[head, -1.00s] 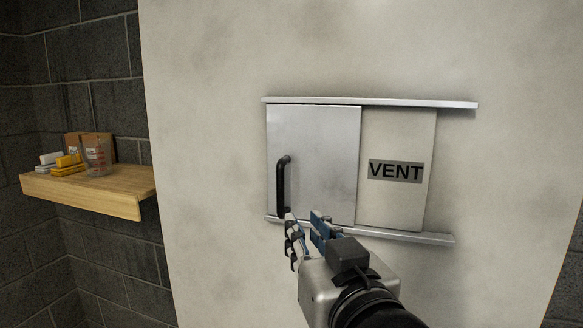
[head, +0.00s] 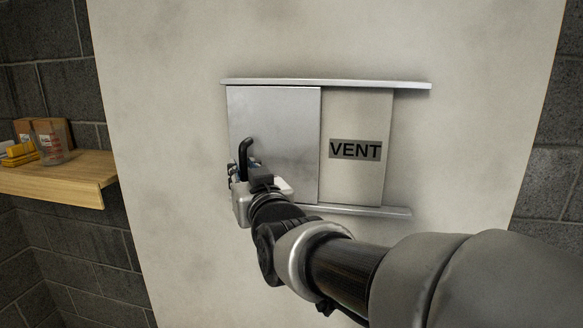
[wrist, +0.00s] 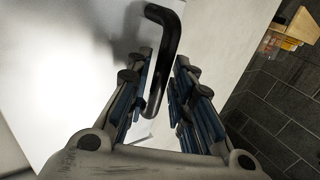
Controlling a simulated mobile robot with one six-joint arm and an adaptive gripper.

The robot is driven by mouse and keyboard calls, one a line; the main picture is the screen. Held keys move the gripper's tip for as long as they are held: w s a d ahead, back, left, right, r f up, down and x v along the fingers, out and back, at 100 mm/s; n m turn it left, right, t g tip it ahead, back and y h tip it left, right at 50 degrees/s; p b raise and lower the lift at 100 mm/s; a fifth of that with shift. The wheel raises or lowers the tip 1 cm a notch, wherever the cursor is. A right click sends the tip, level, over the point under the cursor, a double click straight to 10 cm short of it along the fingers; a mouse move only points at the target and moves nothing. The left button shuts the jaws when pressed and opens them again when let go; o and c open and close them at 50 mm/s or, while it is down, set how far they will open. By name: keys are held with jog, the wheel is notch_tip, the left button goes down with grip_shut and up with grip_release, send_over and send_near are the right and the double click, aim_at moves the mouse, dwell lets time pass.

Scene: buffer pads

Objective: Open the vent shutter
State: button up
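The vent shutter (head: 283,128) is a plain light-grey sliding panel between two rails, at the left of the frame. A panel with a VENT label (head: 355,150) shows to its right. The shutter's black bar handle (head: 243,150) stands near its left edge; its lower part is hidden by my gripper in the head view. My gripper (head: 240,172) is at the handle's lower part. In the wrist view the handle (wrist: 163,62) reaches down between the two open fingers of my gripper (wrist: 165,95), with a gap visible on the right side; contact on the left is unclear.
The upper rail (head: 330,83) and lower rail (head: 360,210) run past the panels to the right. A wooden shelf (head: 60,182) with a clear measuring cup (head: 52,150) and yellow items stands at the left, apart from my gripper. Bare wall surrounds the vent.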

jog(key=shift+w+a, duration=0.2)
jog(key=shift+w, duration=0.2)
grip_shut()
dwell(0.4)
